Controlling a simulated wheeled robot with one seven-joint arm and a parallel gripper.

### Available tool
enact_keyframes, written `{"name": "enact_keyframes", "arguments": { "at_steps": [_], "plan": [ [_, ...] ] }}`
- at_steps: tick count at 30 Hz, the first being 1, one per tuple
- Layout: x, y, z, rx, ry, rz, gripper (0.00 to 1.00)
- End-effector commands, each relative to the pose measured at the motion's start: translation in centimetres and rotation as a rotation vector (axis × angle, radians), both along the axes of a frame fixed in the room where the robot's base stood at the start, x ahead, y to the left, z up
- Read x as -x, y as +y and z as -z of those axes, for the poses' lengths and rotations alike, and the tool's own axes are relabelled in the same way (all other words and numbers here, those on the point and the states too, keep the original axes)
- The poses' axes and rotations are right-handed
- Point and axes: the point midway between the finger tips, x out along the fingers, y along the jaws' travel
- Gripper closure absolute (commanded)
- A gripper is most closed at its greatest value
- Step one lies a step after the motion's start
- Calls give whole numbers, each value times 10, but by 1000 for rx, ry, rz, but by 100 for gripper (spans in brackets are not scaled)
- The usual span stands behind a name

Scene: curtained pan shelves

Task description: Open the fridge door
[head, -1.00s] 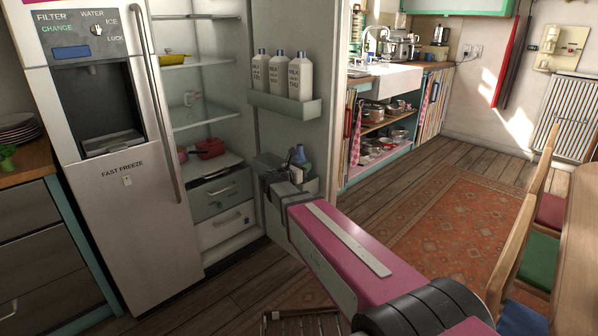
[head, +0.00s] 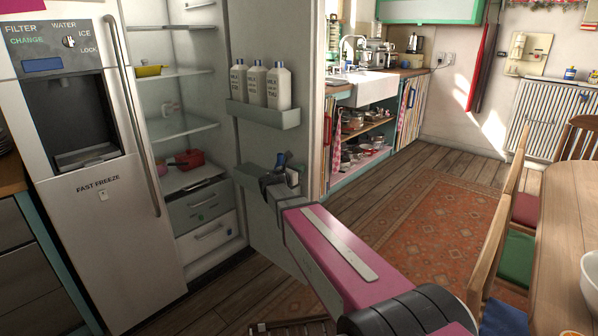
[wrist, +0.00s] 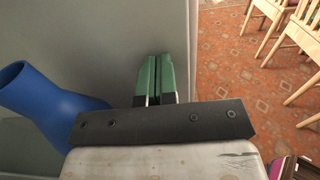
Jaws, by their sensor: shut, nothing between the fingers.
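The fridge's right door (head: 262,85) stands wide open, its inner side facing me. The left door (head: 115,230), with the dispenser and a long handle (head: 135,130), is closed. My gripper (head: 277,172) is at the inner side of the open door, by its lower shelf, which the gripper partly hides. In the wrist view, my gripper's green fingers (wrist: 155,78) are together and empty, in front of the grey door panel (wrist: 110,40). I cannot tell whether the fingers touch the door.
White milk bottles (head: 257,85) stand on the door's upper shelf (head: 262,116). The fridge inside holds a red pot (head: 188,160) and drawers. A wooden table (head: 560,200) with chairs is on the right. Floor and rug (head: 430,220) are free beyond the door.

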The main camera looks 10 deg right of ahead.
Motion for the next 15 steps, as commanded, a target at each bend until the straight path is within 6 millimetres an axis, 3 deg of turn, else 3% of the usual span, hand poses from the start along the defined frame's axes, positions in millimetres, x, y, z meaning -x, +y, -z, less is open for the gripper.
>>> {"name": "enact_keyframes", "arguments": {
  "at_steps": [15],
  "plan": [
    [-53,-70,0,1,-2,-189,100]
  ]
}}
